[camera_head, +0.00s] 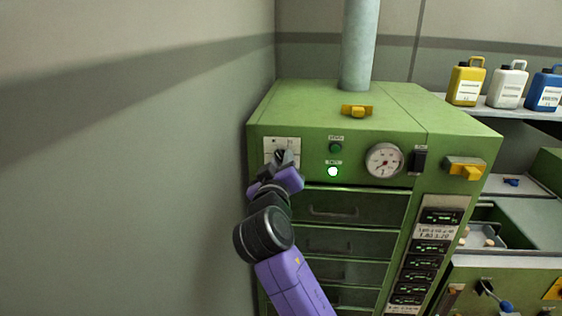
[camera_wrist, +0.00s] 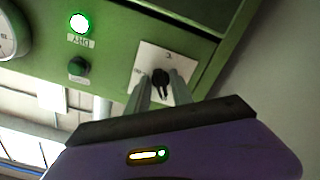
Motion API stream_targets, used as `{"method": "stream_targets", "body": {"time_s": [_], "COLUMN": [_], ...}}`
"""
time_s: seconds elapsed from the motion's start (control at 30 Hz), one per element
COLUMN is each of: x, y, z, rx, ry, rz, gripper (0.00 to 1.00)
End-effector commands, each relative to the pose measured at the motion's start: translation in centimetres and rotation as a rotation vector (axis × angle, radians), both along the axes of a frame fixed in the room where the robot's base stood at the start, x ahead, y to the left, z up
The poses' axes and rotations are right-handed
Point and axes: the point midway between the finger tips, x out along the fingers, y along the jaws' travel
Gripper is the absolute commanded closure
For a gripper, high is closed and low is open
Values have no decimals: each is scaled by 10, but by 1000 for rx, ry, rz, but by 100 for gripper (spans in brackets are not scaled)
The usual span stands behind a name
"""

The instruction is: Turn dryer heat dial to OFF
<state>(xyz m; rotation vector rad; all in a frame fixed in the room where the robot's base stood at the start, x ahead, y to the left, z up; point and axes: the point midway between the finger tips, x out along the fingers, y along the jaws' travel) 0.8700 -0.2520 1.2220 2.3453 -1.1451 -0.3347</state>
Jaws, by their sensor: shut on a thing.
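The green dryer (camera_head: 300,115) stands against the wall in the head view. Its heat dial, a black knob (camera_wrist: 160,78) on a white plate (camera_wrist: 147,58), is at the upper left of the front panel. The plate also shows in the head view (camera_head: 271,143). My gripper (camera_head: 282,156) reaches up to the dial from below. In the wrist view its two grey fingers (camera_wrist: 160,88) stand on either side of the knob, shut on it. The plate's markings are too small to read, and the dial's setting cannot be told.
Right of the dial are a lit indicator lamp (camera_head: 333,171), a dark green button (camera_head: 336,147), a round gauge (camera_head: 384,161), a black switch (camera_head: 419,160) and a yellow handle (camera_head: 465,168). Drawers (camera_head: 352,207) lie below. A wall is close on the left.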

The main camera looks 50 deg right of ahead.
Motion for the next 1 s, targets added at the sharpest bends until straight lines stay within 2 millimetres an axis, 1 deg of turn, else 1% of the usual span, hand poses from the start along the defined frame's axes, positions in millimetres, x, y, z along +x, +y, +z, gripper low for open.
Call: {"method": "stream_targets", "body": {"time_s": [0.27, 0.8, 1.0], "x": [0, -1, -1], "y": [1, 0, 0], "z": [3, 4, 3], "rx": [-110, -418, -512], "ry": [144, 540, 657], "rz": [1, 2, 3], "gripper": [100, 100, 100]}}
